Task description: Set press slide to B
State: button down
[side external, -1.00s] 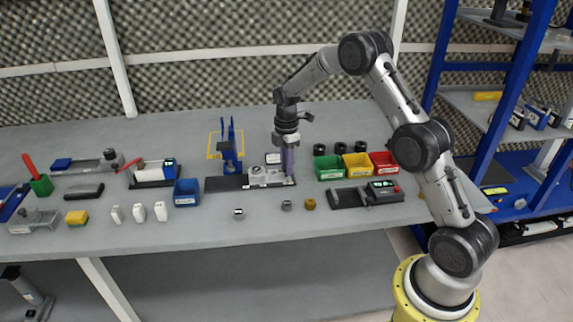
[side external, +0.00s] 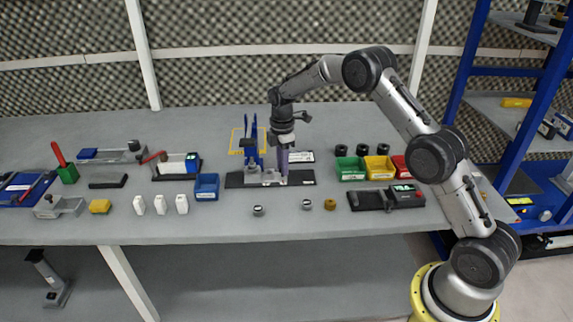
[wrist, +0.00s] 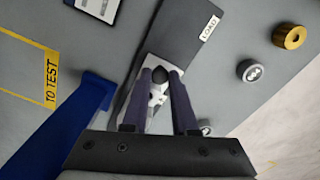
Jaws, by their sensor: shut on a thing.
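The press slide is a light grey carriage (side external: 264,179) on a long dark base (side external: 303,179), below the blue press frame (side external: 252,150) in the side view. My gripper (side external: 283,177) points down at the carriage's right part. In the wrist view my gripper's two purple fingers (wrist: 160,82) are closed around the slide's dark round knob (wrist: 159,75). The carriage (wrist: 155,98) shows partly between the fingers. A LOAD label (wrist: 209,28) is on the bare base beyond the fingers. The blue press (wrist: 62,130) is at lower left. I see no B mark.
Green (side external: 350,169), yellow (side external: 379,168) and red (side external: 400,166) bins stand right of the press. A blue bin (side external: 206,187) stands to its left. Small round parts (side external: 307,204) lie in front. A yellow TO TEST outline (wrist: 50,72) is beside the press.

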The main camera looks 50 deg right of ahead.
jog(key=c, duration=0.7)
grip_release()
notch_tip(320, 180, up, 14)
jog(key=shift+f, duration=0.1)
